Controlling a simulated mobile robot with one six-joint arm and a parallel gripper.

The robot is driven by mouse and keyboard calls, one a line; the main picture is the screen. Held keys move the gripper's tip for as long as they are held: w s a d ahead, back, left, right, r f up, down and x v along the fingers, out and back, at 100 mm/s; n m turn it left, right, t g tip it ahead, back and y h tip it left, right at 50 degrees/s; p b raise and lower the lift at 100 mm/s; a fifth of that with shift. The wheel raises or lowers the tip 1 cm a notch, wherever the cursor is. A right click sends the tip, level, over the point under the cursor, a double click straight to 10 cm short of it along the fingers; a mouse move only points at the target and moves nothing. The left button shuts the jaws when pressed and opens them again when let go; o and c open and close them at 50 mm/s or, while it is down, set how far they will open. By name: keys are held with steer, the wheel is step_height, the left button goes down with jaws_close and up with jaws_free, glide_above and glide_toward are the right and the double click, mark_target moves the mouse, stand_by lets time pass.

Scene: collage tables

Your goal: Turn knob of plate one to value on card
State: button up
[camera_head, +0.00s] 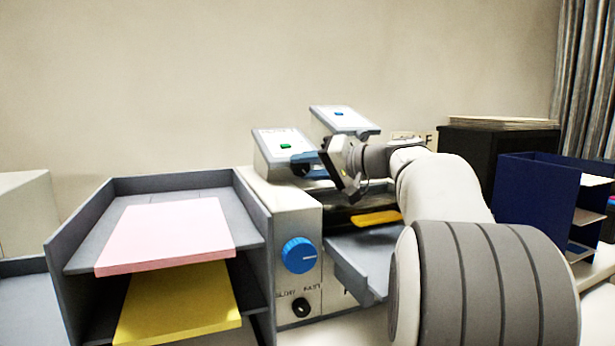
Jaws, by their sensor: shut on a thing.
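Two tilted grey plates stand on the machine: a nearer one with a green mark (272,143) and one farther right with a blue mark (354,121). I cannot read which is plate one. My gripper (314,167) is at the right side of the green-marked plate, its fingers shut on what looks like a knob. The fingers hide most of the knob, so its pointer and scale cannot be read. No card with a readable value can be made out.
A large blue knob (299,255) is on the machine's front, above a small black knob (301,307). A grey tray rack (109,215) at left holds pink (168,235) and yellow (185,302) stacks. A dark blue rack (524,202) stands right. My arm hides much of the middle.

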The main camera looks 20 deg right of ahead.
stand_by(0.3)
steer(key=o, duration=1)
steer(key=shift+v, duration=3.9)
